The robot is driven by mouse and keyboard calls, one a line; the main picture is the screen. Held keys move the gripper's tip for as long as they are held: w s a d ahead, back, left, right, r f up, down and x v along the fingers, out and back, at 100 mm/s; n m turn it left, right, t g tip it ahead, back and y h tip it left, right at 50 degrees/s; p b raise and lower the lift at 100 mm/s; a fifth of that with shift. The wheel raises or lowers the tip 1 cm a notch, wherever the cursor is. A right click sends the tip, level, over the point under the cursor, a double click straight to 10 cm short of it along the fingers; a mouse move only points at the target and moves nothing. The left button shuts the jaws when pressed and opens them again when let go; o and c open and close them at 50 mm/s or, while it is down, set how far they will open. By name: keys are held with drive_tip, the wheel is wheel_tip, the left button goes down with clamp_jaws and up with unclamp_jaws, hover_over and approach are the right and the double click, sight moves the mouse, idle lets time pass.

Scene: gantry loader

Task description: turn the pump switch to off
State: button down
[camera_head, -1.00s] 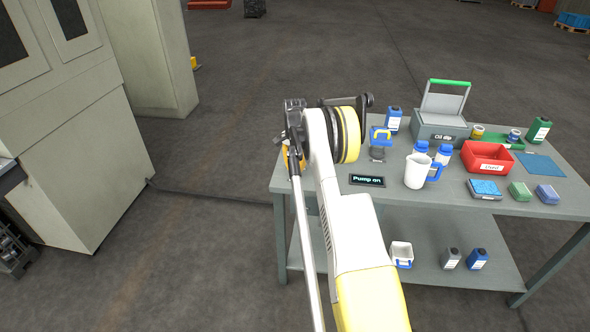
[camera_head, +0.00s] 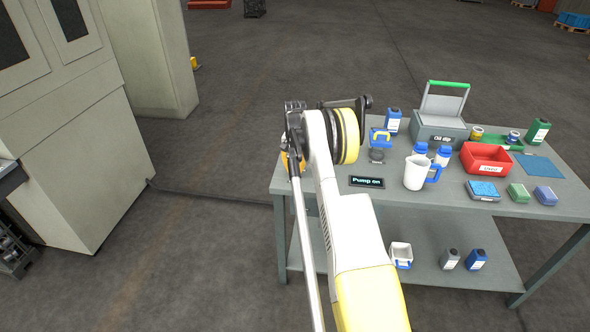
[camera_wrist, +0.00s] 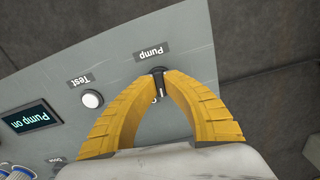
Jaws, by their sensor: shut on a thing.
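The pump switch (camera_wrist: 158,84) is a small dark knob under the "Pump" label (camera_wrist: 151,52) in the wrist view. My gripper (camera_wrist: 157,74) has its two yellow fingers closed around it, with the tips at the knob. The fingers cover part of the knob and most of the lettering beside it. The display (camera_wrist: 31,118) reads "Pump on"; it also shows in the head view (camera_head: 367,182). In the head view my arm hides the switch and most of the gripper.
A round white button (camera_wrist: 92,99) labelled "Test" sits beside the switch. On the grey table (camera_head: 330,205) stand a white jug (camera_head: 416,172), a red bin (camera_head: 487,153), a grey box (camera_head: 437,128) and bottles. Open floor lies left of the table.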

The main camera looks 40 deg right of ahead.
sight(295, 170)
drive_tip(key=n, duration=0.3)
drive_tip(key=shift+n+p, duration=0.3)
drive_tip(key=shift+n, duration=1.9)
drive_tip(key=c, duration=1.5)
unclamp_jaws()
wheel_tip(295, 170, up, 12)
